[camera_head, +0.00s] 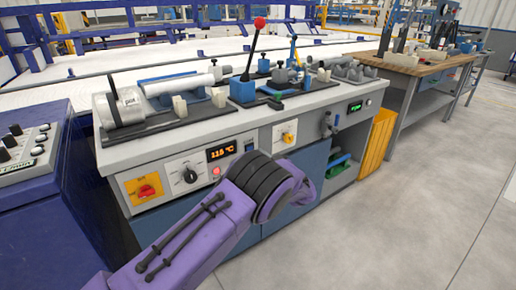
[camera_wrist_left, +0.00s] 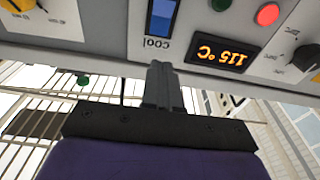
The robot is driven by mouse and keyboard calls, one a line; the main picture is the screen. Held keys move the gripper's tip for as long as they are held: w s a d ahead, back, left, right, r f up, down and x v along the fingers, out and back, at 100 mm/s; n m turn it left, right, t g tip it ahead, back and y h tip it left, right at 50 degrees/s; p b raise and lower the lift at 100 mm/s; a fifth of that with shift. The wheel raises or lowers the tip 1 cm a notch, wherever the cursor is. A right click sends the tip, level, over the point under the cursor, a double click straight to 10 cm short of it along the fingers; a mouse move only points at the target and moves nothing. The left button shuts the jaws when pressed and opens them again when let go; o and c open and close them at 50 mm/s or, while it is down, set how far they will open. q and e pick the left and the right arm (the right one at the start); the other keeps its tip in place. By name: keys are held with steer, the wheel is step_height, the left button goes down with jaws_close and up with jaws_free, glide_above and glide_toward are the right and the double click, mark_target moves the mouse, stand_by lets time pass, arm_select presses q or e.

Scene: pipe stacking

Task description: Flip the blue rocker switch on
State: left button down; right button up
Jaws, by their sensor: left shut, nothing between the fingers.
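The blue rocker switch (camera_wrist_left: 161,18) is in a dark frame on the grey panel in the left wrist view, which shows the panel upside down. A "COOL" label sits beside it. In the head view the switch (camera_head: 249,145) shows small, right of the display and just above my purple left arm. My left gripper (camera_wrist_left: 160,68) is shut and empty, its fingertips pointing at the panel near the label, in line with the switch. I cannot tell whether they touch the panel, or which way the rocker is tilted. In the head view my wrist hides the fingers. My right gripper is not in view.
An orange display (camera_wrist_left: 222,53) reads 115 °C, with a red button (camera_wrist_left: 268,14) and a green button nearby. A black dial (camera_head: 190,176) and a red rotary switch (camera_head: 147,191) are on the same panel. Pipe fixtures and a red-knobbed lever (camera_head: 259,23) stand on the bench top.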

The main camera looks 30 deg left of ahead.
arm_select(q)
steer(key=s+d+r, duration=0.1)
steer(key=s+d, duration=0.2)
steer(key=d, duration=0.5)
steer(key=shift+r+p, duration=0.2)
steer(key=shift+p, duration=0.15)
steer(key=shift+s+a, duration=0.1)
